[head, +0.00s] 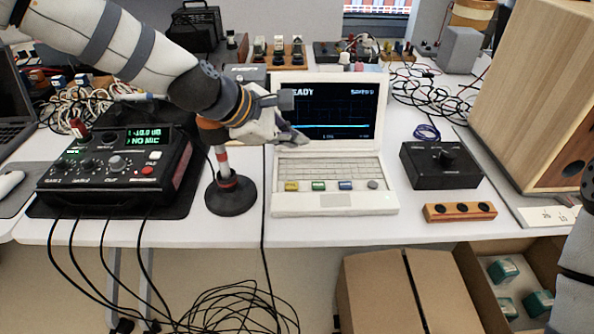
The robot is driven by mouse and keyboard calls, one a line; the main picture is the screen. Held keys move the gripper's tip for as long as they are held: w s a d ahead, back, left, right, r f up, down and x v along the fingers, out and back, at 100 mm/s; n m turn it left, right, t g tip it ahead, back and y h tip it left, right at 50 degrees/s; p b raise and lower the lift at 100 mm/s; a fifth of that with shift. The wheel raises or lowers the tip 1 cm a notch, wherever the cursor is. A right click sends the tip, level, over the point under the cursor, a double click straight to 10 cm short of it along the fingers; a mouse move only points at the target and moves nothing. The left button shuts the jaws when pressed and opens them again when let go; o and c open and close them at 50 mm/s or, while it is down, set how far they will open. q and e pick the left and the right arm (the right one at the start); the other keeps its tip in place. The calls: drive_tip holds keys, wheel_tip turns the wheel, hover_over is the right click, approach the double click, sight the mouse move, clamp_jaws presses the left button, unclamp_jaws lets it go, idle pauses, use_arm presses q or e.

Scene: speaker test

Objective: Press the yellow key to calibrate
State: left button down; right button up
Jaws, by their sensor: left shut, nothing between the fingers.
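The yellow key (292,186) is at the left end of a row of coloured keys on the front of a white analyzer (335,203) with a raised dark screen. Its screen (338,112) shows a blue trace and reads "READY", with the first letter partly covered. My left gripper (300,139) is shut and empty. In the picture its fingertips lie over the lower left of the screen, above and apart from the yellow key. Only a part of my right arm shows at the lower right edge; its gripper is out of view.
A stand with a round black base (231,196) is just left of the analyzer, partly behind my left gripper. A black audio box (118,165) stands further left. A black knob box (440,165), an orange block (459,212) and a wooden speaker (535,95) are to the right.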

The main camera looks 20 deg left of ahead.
sight(293, 188)
use_arm(q)
drive_tip(key=f, duration=0.3)
drive_tip(key=f+b, duration=0.1)
drive_tip(key=f, duration=0.1)
drive_tip(key=f+b, duration=0.1)
drive_tip(key=f, duration=0.2)
drive_tip(key=shift+s+f, duration=0.35)
use_arm(e)
drive_tip(key=shift+g, duration=0.7)
drive_tip(key=s+f, duration=0.1)
drive_tip(key=s, duration=0.1)
drive_tip(key=s+f, duration=0.2)
drive_tip(key=shift+f, duration=0.1)
use_arm(q)
drive_tip(key=shift+f+b, duration=0.3)
drive_tip(key=shift+f, duration=0.1)
drive_tip(key=shift+f, duration=0.45)
use_arm(e)
drive_tip(key=shift+s+f, duration=0.25)
idle(0.4)
idle(0.3)
use_arm(q)
drive_tip(key=shift+r+p, duration=0.3)
drive_tip(key=shift+r, duration=0.6)
use_arm(e)
drive_tip(key=shift+w+r, duration=0.55)
